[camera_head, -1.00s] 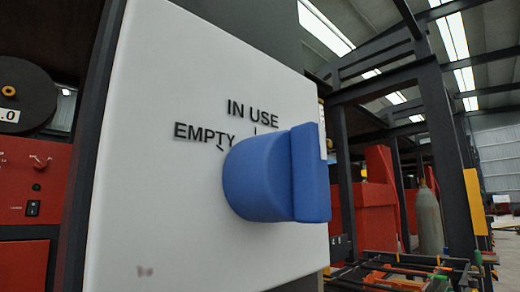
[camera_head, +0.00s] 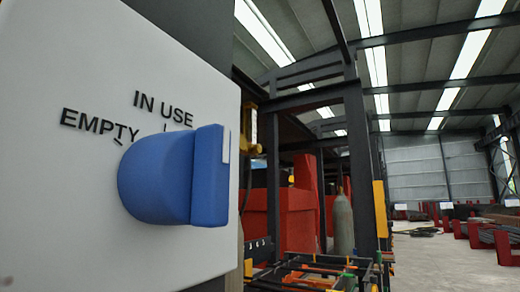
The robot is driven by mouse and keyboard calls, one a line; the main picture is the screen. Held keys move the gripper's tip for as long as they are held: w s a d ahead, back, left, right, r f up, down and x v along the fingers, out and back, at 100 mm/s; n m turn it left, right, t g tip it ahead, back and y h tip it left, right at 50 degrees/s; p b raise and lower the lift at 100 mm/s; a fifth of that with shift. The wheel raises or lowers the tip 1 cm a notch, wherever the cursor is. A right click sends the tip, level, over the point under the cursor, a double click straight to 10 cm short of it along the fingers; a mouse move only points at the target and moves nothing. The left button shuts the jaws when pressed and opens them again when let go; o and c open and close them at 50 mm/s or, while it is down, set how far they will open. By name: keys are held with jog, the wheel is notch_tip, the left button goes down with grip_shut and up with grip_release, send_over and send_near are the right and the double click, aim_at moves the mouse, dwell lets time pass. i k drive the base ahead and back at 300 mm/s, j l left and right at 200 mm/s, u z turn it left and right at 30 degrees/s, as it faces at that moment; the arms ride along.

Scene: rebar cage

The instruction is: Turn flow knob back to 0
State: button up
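A large blue knob (camera_head: 170,178) sticks out from a white panel (camera_head: 75,215) at the left of the view. The words "IN USE" and "EMPTY" stand above and to the left of the knob, each with a short tick mark. A pale line runs down the upper part of the knob's grip bar, which stands about upright. No knob marked as flow and no 0 can be read in this view. My gripper does not show in the frame.
A dark steel frame (camera_head: 362,165) stands right of the panel, with red cabinets (camera_head: 285,212) and a grey gas cylinder (camera_head: 343,225) behind it. Colored bars (camera_head: 315,270) lie low in front. The hall floor at the far right looks partly open, with red stands (camera_head: 478,235).

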aim_at(256, 148)
jog(key=i+l, duration=0.1)
jog(key=l, duration=0.2)
jog(key=i+l, duration=0.15)
jog(key=l, duration=0.15)
jog(key=i+l+u, duration=0.1)
jog(key=l, duration=0.15)
jog(key=i+l, duration=0.25)
